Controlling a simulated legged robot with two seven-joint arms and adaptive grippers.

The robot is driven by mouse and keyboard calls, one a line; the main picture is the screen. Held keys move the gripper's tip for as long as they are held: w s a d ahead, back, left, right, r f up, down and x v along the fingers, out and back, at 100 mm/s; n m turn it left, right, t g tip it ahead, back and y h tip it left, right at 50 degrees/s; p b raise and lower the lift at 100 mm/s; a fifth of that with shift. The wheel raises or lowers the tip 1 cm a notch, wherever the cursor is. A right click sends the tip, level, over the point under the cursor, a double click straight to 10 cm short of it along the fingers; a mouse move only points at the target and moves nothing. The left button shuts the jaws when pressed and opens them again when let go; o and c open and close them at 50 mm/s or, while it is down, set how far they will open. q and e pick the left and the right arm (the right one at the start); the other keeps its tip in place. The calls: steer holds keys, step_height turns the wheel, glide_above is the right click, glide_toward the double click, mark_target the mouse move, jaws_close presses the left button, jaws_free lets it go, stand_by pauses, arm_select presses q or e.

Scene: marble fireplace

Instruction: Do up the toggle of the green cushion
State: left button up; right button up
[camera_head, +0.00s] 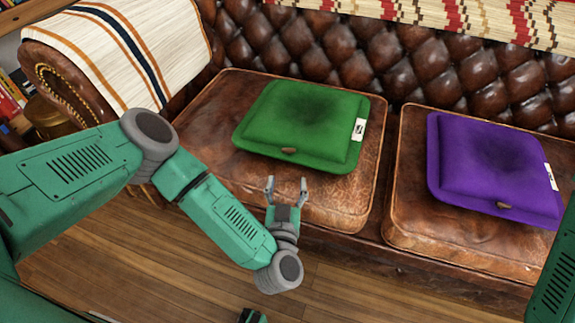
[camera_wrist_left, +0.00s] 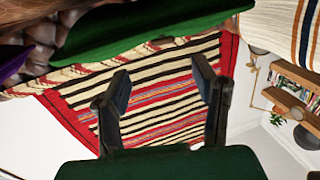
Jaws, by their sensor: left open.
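The green cushion (camera_head: 305,122) lies on the left seat of the brown leather sofa. Its brown toggle (camera_head: 289,150) shows at the middle of its front edge, and a white tag (camera_head: 358,130) is at its right edge. I cannot tell if the toggle is fastened. My left gripper (camera_head: 287,186) is open and empty in front of the cushion's front edge, apart from it. In the left wrist view the open fingers (camera_wrist_left: 164,95) have nothing between them, and the green cushion's edge (camera_wrist_left: 150,30) crosses the top.
A purple cushion (camera_head: 490,165) with its own toggle (camera_head: 503,205) lies on the right seat (camera_head: 420,220). A striped blanket (camera_head: 125,45) covers the left armrest. The tufted backrest (camera_head: 340,50) stands behind. A bookshelf (camera_wrist_left: 295,95) shows in the left wrist view. The wooden floor (camera_head: 150,260) in front looks clear.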

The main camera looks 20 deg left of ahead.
arm_select(q)
steer(key=shift+a+v, duration=0.2)
steer(key=shift+v, duration=0.8)
steer(key=shift+r, duration=0.1)
